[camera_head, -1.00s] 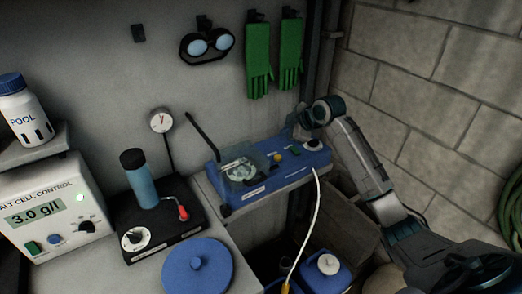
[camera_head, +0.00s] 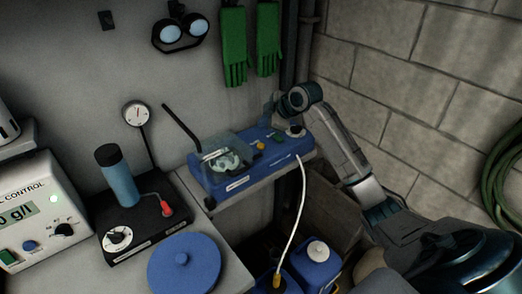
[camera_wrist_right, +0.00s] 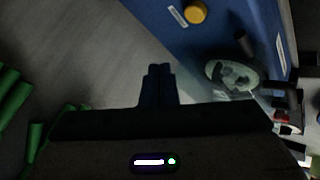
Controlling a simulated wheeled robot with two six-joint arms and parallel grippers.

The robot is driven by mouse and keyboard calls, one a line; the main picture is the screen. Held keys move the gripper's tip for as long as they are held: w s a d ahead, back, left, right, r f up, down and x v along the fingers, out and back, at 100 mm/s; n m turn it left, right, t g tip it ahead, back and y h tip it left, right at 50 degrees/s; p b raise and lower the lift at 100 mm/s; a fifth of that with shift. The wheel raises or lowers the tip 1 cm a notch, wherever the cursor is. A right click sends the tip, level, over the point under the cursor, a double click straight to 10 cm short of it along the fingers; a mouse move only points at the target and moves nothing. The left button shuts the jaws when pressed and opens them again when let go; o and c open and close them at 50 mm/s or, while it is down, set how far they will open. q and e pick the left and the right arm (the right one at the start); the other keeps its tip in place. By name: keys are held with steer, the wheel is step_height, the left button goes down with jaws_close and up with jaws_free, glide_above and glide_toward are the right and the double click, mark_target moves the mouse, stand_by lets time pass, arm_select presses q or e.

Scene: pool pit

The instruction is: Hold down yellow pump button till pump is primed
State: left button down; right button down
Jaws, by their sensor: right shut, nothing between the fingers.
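The blue pump unit (camera_head: 245,178) sits on a grey shelf by the wall. Its yellow button (camera_head: 261,145) is on the top face, right of a clear-covered round chamber (camera_head: 224,161). The yellow button also shows at the top of the right wrist view (camera_wrist_right: 195,12). My right gripper (camera_head: 268,106) is above the pump's back edge, by the wall, apart from the button. In the right wrist view its fingertips (camera_wrist_right: 158,70) are together with nothing between them, beside the pump's edge. My left gripper is not in view.
A white hose (camera_head: 301,200) runs from the pump down to blue containers (camera_head: 317,262) below. A black base with a blue cylinder (camera_head: 120,180) and a blue lid (camera_head: 184,262) are at left. Green gloves (camera_head: 234,48) hang above the pump. A block wall (camera_head: 400,60) bounds the right.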

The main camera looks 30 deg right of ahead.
steer(key=b, duration=0.3)
glide_above(264, 146)
step_height(264, 146, down, 5)
steer(key=shift+a+f, duration=0.1)
steer(key=shift+f, duration=0.4)
stand_by(1.0)
steer(key=shift+f, duration=0.15)
stand_by(0.3)
steer(key=shift+f, duration=0.25)
